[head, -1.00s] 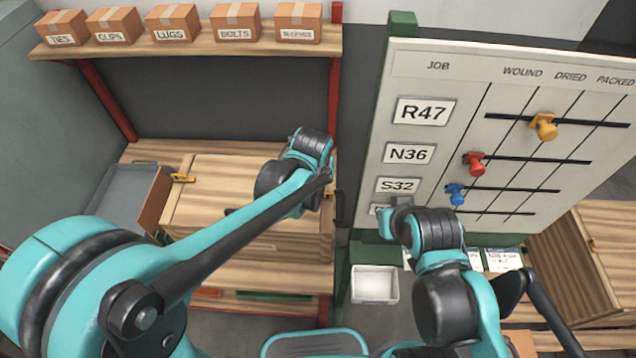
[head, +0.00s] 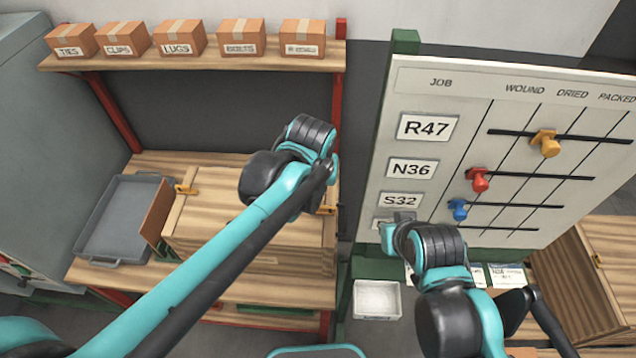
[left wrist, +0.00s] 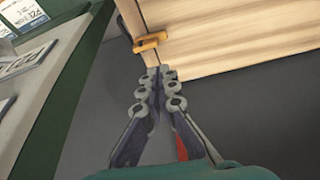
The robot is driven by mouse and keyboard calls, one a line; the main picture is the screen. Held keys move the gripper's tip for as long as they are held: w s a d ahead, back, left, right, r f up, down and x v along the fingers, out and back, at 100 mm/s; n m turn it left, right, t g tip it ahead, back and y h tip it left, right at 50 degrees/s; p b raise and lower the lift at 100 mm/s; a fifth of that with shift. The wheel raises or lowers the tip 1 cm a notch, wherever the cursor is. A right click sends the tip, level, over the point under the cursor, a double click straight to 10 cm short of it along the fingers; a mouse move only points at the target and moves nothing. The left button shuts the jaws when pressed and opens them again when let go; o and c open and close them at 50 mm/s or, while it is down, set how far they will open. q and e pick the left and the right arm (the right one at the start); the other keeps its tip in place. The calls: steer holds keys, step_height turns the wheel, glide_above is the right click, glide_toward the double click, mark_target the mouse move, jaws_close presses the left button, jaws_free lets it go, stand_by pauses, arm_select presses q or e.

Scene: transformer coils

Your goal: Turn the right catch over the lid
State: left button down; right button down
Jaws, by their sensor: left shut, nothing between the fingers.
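The wooden chest (head: 205,230) stands on the bench, with its lid (head: 215,185) partly hidden by my left arm. The orange right catch (head: 327,210) is at the chest's right end, partly covered in the head view. In the left wrist view the right catch (left wrist: 150,42) lies across a seam near a corner of the wood. My left gripper (left wrist: 158,72) is shut and empty, its tips just below the catch; I cannot tell whether they touch. The left catch (head: 186,189) is at the chest's other end. My right gripper (head: 392,232) is by the board's lower left; its fingers are unclear.
A grey tray (head: 122,215) sits left of the chest. A shelf (head: 200,62) with several cartons runs above. The job board (head: 440,150) with coloured pegs stands to the right, above a white bin (head: 377,299). Another wooden chest (head: 590,260) is at far right.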

arm_select(q)
steer(key=shift+v, duration=1.45)
